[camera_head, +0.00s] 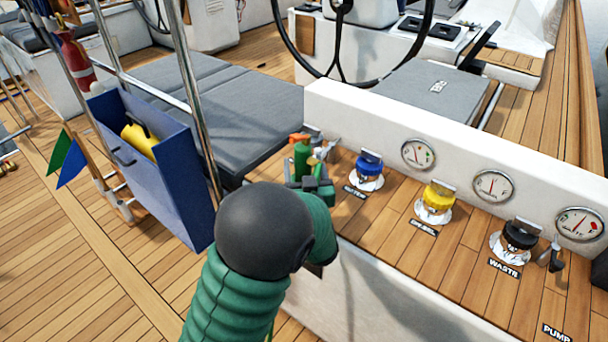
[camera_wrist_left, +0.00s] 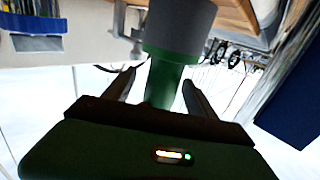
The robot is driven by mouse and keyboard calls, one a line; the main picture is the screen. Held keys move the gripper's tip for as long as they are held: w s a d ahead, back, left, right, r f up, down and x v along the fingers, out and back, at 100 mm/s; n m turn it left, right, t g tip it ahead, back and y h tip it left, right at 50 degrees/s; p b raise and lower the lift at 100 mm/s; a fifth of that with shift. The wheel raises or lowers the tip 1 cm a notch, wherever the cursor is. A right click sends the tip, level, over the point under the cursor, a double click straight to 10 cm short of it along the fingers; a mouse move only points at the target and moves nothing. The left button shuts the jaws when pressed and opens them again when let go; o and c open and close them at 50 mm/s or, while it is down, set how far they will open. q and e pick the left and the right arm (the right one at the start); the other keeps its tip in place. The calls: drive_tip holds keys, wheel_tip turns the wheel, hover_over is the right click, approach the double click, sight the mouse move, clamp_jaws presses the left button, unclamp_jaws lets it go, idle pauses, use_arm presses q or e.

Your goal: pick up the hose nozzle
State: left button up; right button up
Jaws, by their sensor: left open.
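The hose nozzle (camera_head: 301,158) stands upright at the left end of the wooden counter. It is green with an orange top, and its lower part is hidden by my gripper. My left gripper (camera_head: 311,172) is right at it, seen from behind. In the left wrist view, the nozzle's green body (camera_wrist_left: 165,83) with a wide grey part lies between the two fingers of my left gripper (camera_wrist_left: 160,80). The fingers are open, one on either side. I cannot tell whether either finger touches it. My right gripper is not in view.
Blue (camera_head: 369,163), yellow (camera_head: 437,197) and black (camera_head: 519,235) deck caps line the counter (camera_head: 400,235) to the right. Gauges sit in the white wall behind. A blue bin (camera_head: 165,190) and metal rails stand at left. A grey cushion (camera_head: 245,105) lies behind.

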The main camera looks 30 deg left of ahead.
use_arm(q)
drive_tip(key=shift+d, duration=0.15)
drive_tip(key=c, duration=0.3)
drive_tip(key=shift+a, duration=0.3)
drive_tip(key=c, duration=0.8)
drive_tip(key=shift+d, duration=0.1)
clamp_jaws()
drive_tip(key=shift+r, duration=0.15)
